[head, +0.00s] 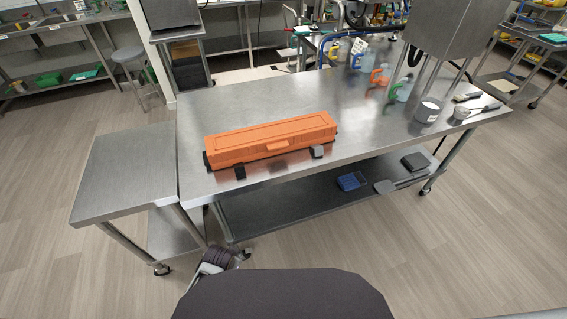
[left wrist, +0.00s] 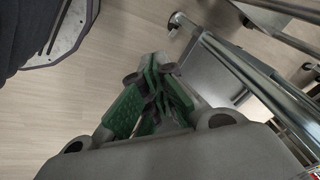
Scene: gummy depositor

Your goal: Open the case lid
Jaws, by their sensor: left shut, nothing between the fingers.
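The long orange case (head: 270,138) lies on the steel table (head: 240,100) near its front left part, with its lid down. A handle (head: 278,146) sits on its front side. A dark latch (head: 240,172) and a grey latch (head: 318,152) stick out at its front, toward the table's front edge. My left gripper (head: 243,253) is low in front of the table, below the tabletop and well apart from the case. In the left wrist view its green fingers (left wrist: 158,68) are together with nothing between them. My right gripper is in neither view.
A lower side table (head: 125,170) adjoins on the left and is bare. Several jugs with coloured handles (head: 380,75) and a white tub (head: 428,110) stand at the table's right. A blue bin (head: 351,181) is on the lower shelf. The table behind the case is clear.

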